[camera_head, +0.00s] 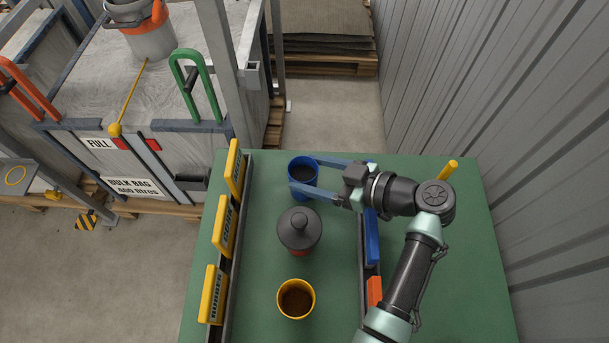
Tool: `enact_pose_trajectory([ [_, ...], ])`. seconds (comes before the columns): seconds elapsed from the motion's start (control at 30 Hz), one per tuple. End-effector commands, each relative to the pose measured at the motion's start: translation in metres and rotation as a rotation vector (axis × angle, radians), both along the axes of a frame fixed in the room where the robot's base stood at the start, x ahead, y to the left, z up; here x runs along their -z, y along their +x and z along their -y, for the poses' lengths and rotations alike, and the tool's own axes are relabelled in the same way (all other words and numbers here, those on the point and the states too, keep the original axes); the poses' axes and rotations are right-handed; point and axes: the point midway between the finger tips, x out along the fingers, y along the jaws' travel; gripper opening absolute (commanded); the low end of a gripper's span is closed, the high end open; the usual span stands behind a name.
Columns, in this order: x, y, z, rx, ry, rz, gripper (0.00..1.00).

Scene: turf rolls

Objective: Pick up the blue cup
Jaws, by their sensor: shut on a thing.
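The blue cup (302,172) stands upright at the far end of the green table, in the lane between two dark rails. Its inside looks dark. My gripper (304,174) reaches in from the right, with one blue-grey finger on the far side of the cup and one on the near side. The fingers are shut on the cup around its upper part. Whether its base touches the table cannot be told from this view.
A dark grey lidded pot (299,229) stands just nearer than the blue cup, and a yellow cup (296,298) with brown contents is nearer still. Yellow labelled blocks (225,227) line the left rail. A yellow peg (447,169) is at right. The green table (465,270) is clear at right.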

Motion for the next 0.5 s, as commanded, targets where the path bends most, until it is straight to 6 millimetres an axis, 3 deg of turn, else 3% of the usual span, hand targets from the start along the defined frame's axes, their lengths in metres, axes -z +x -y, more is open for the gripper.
enact_pose_trajectory([
  [0.23,-0.016,0.001,0.0,0.0,-0.002,0.005,0.12],
  [0.5,-0.069,0.001,0.0,0.0,-0.004,0.008,0.12],
])
